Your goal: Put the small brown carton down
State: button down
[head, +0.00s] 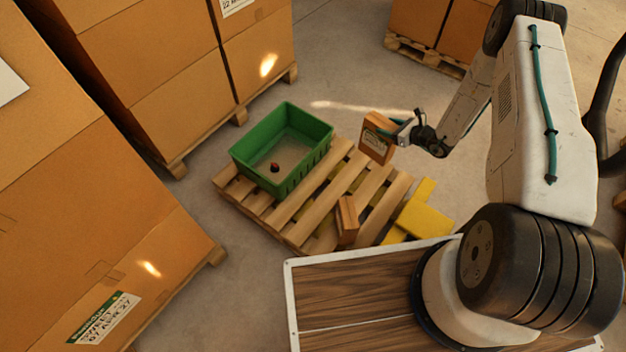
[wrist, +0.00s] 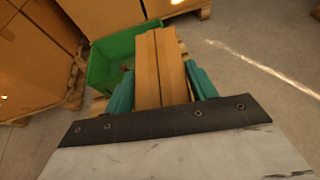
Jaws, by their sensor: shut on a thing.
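The small brown carton (head: 376,138) is held up in the air above the right side of the wooden pallet, with a label on its visible face. My gripper (head: 398,135) is shut on it. In the wrist view the carton (wrist: 160,68) sits between the two teal fingers of my gripper (wrist: 160,90). The carton looks clear of the pallet (head: 378,190), though the exact height is hard to tell.
A green crate (head: 262,178) stands on the pallet's left part, with a small reddish-brown object (head: 275,167) inside. Another brown carton (head: 347,220) is at the pallet's near edge. A yellow object (head: 418,212) lies to the right. Large stacked boxes (head: 90,220) line the left.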

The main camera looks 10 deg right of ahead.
jog(key=s+f, duration=0.3)
jog(key=f, duration=0.8)
jog(key=s+f+n+g+y, duration=0.1)
jog(key=s+f, duration=0.3)
jog(key=f, duration=0.8)
jog(key=shift+d, duration=0.4)
jog(key=shift+f, duration=0.1)
jog(key=shift+c, duration=2.4)
grip_release()
jog(key=shift+s+f, duration=0.1)
